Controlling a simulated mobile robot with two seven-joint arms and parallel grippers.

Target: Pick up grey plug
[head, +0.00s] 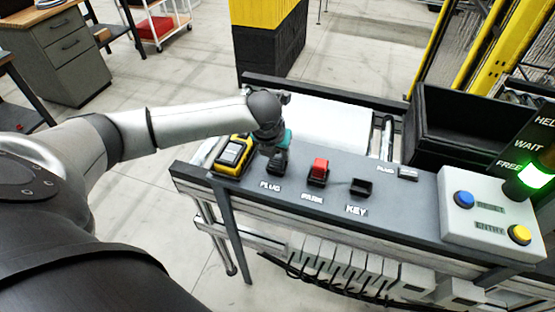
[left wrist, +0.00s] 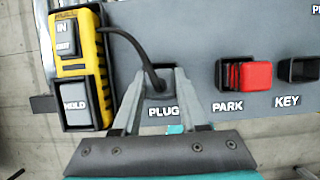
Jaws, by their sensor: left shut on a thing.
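The grey plug (left wrist: 159,82) is at the spot labelled PLUG on the grey panel, with a dark cable running up from it to the left. My left gripper (left wrist: 158,76) is shut on the plug, one finger on each side of it. In the head view my left gripper (head: 276,153) reaches down over the PLUG spot from the left. The fingers and wrist hide much of the plug there. I cannot tell how deep it sits in its socket. My right gripper is not in view.
A yellow pendant (head: 233,155) stands left of the plug. A red PARK block (head: 319,169) and an empty black KEY holder (head: 361,187) are to the right. A box with blue and yellow buttons (head: 480,231) and a black bin (head: 457,129) are farther right.

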